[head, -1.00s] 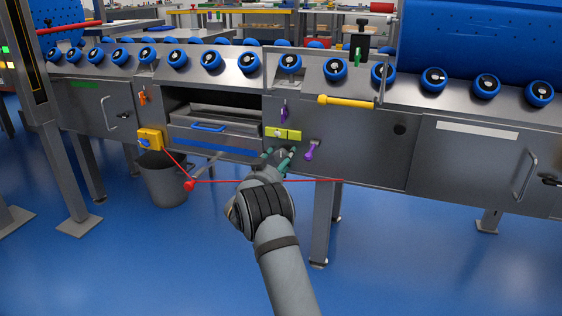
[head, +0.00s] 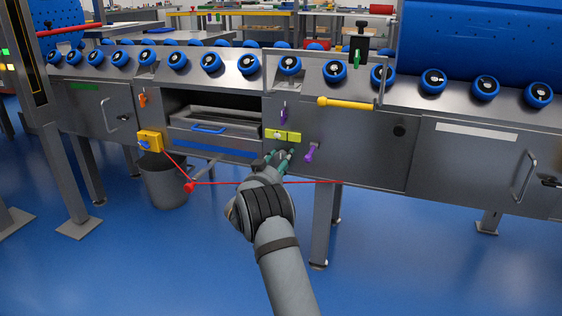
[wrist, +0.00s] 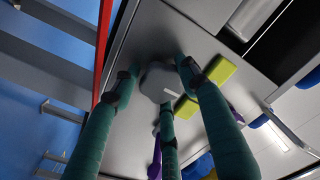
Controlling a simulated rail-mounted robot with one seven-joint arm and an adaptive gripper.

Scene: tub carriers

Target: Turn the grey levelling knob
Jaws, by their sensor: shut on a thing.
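The grey levelling knob (wrist: 158,83) shows in the wrist view as a rounded grey piece with a pale mark, on the grey metal panel. The green fingers of my gripper (wrist: 160,100) are closed around it from several sides. In the head view my gripper (head: 279,161) is at the panel's lower edge, below the yellow-green blocks (head: 283,135). There the fingers and hand mostly hide the knob.
A purple lever (head: 311,153) is close to the right of my gripper. A red cord (head: 235,182) runs across near my wrist, from a yellow switch box (head: 150,140). A grey bin (head: 167,182) stands at the left. The blue floor in front is clear.

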